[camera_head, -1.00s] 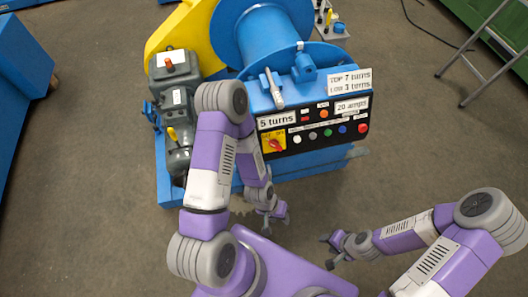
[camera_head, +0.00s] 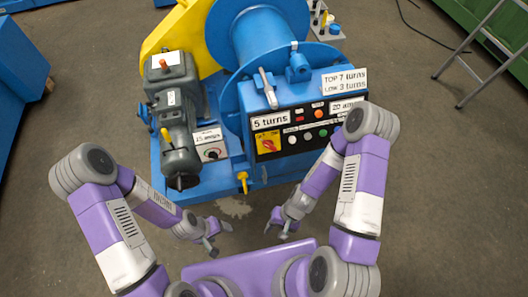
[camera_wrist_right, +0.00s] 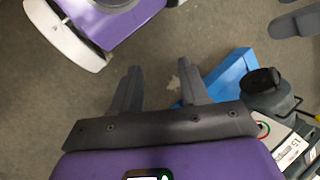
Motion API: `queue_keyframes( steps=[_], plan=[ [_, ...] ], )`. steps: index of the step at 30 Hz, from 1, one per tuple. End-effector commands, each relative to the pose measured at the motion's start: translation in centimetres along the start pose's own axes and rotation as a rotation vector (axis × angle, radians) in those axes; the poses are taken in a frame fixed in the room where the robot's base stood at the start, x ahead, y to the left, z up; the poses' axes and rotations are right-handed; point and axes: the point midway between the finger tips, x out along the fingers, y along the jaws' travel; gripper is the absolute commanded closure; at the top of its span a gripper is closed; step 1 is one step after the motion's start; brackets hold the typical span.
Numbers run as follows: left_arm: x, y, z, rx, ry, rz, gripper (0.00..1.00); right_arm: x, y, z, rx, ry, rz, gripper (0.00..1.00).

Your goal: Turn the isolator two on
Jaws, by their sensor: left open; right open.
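The black control panel (camera_head: 285,132) on the blue machine carries a red rotary switch on a yellow plate (camera_head: 268,144) at its left end. A smaller dial with red and green marks (camera_head: 213,153) sits under a "15 amps" label, beside the grey motor; part of it shows in the right wrist view (camera_wrist_right: 263,130). I cannot tell which is isolator two. My left gripper (camera_head: 217,238) is open and empty, below the small dial. My right gripper (camera_head: 277,230) is open and empty over the floor, below the panel; its spread fingers show in the right wrist view (camera_wrist_right: 160,86).
The grey motor (camera_head: 178,125) and a yellow-handled fitting (camera_head: 243,181) stand at the machine's front left. My right arm covers the panel's right end. A ladder (camera_head: 490,50) stands at the far right. The floor in front is clear.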

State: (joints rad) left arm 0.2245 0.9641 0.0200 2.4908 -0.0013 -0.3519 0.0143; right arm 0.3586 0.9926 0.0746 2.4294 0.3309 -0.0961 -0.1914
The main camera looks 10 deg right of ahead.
Motion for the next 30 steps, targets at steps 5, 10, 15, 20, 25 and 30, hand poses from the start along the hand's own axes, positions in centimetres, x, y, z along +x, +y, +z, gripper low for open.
queue_keyframes(
  steps=[5, 10, 15, 20, 25, 30],
  plan=[
    [3.1, -1.1, -0.1, 0.0, 0.0, 0.0, 0.32, 2.5, -2.3, 0.7, 0.271, -0.25, -0.241, 0.55],
    [5.4, -2.0, -0.2, 0.0, 0.0, 0.0, 0.32, 1.1, -7.2, -3.8, 0.503, -0.336, -0.665, 0.55],
    [7.4, -2.8, -0.3, 0.0, 0.0, 0.0, 0.32, -3.1, -8.5, -13.2, 0.696, -0.193, -1.139, 0.55],
    [8.6, -3.2, -0.4, -0.001, 0.0, 0.0, 0.32, -7.0, -5.6, -20.6, 0.818, 0.043, -1.442, 0.55],
    [9.0, -3.4, -0.4, 0.0, 0.0, 0.0, 0.32, -9.2, -2.9, -24.1, 0.877, 0.207, -1.576, 0.55],
    [9.5, -3.6, -0.4, 0.0, 0.0, 0.0, 0.32, -9.5, -3.5, -25.6, 0.884, 0.236, -1.596, 0.55]
  ],
)
